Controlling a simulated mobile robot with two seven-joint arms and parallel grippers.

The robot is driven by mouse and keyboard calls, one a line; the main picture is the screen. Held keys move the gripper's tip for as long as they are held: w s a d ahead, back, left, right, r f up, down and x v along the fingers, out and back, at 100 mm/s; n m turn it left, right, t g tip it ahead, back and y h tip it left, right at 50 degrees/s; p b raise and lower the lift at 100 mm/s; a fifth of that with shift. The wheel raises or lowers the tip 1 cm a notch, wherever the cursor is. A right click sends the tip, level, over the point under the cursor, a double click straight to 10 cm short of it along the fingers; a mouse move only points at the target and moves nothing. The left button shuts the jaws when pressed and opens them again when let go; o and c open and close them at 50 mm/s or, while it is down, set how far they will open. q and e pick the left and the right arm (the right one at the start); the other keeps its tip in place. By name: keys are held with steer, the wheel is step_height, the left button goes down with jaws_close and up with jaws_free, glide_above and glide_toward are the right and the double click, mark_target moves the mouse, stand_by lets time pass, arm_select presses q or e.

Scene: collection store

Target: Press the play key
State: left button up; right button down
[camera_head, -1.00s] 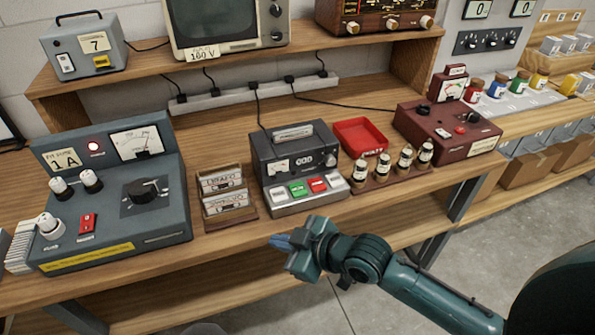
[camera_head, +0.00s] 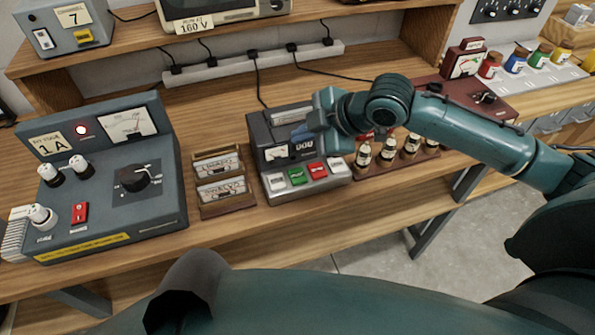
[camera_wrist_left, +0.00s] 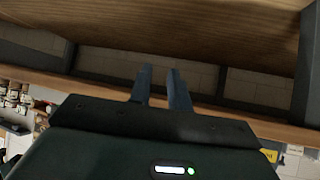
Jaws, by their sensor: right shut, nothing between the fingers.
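The cassette recorder (camera_head: 306,191), a dark grey box with a light front ledge, stands on the bench in the head view. Its keys are a white one, a green key (camera_head: 297,176), a red key (camera_head: 318,170) and another white one; I cannot read their markings. My right gripper (camera_head: 300,134) is shut and empty, above and behind the keys, in front of the recorder's upper face. It hides part of the meter panel and cassette lid. My left gripper (camera_wrist_left: 162,80) shows only in the left wrist view, its two fingers apart with nothing between them, below a wooden surface.
A cassette rack (camera_head: 222,184) stands close left of the recorder, and a blue-grey power unit (camera_head: 112,185) further left. Small bottles (camera_head: 387,153) stand in a wooden stand close to the right. A power strip (camera_head: 255,63) with cables runs behind. Bare bench lies in front.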

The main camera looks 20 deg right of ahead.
mark_target(289, 171)
steer(key=shift+f, duration=0.1)
